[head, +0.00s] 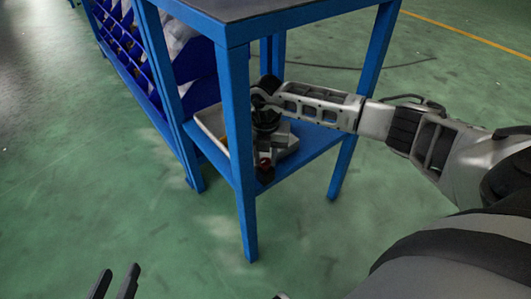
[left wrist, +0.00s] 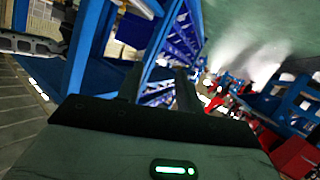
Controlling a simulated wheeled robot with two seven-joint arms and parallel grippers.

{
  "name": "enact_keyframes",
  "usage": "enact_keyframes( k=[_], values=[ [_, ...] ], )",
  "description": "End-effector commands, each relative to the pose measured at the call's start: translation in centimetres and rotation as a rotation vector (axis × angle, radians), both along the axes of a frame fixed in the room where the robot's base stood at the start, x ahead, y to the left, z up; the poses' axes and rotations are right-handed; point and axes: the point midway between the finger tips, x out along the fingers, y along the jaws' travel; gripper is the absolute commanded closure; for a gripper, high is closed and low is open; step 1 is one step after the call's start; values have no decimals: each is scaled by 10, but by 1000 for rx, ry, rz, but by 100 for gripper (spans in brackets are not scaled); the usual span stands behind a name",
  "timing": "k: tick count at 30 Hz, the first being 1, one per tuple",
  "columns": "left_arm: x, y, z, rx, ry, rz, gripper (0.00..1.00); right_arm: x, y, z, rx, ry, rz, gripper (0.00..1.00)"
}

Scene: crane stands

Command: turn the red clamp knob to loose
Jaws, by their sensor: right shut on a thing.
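The red clamp knob (head: 264,162) shows as a small dark red spot at the front edge of the lower shelf, low on a grey device (head: 284,142). My right arm reaches in from the right under the table top. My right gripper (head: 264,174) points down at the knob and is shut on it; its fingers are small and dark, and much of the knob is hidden. My left gripper (head: 115,284) is open and empty at the bottom left, over the floor. Its two dark fingers also show in the left wrist view (left wrist: 160,85), apart with nothing between them.
A blue steel stand (head: 240,150) has a dark top (head: 255,8) above the shelf; its front leg stands just left of the knob. A light grey tray (head: 212,122) lies behind that leg. Blue bins (head: 195,62) are at the back left. The green floor in front is clear.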

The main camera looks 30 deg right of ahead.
Motion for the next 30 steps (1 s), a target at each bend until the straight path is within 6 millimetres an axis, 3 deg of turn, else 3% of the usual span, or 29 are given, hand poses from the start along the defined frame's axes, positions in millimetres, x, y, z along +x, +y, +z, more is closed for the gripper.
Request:
enact_keyframes(
  k=[10,23,24,25,30],
  values=[
    [-1,1,-8,15,29,-1,64,0,0,1,0,0,96,95],
    [2,1,-4,11,15,1,64,0,0,0,0,0,104,94],
    [3,1,-3,10,15,2,64,0,0,0,0,0,103,61],
    [3,1,-3,10,14,2,64,0,0,0,0,0,103,52],
    [3,1,-1,8,11,3,64,0,0,0,0,0,102,50]
  ],
)
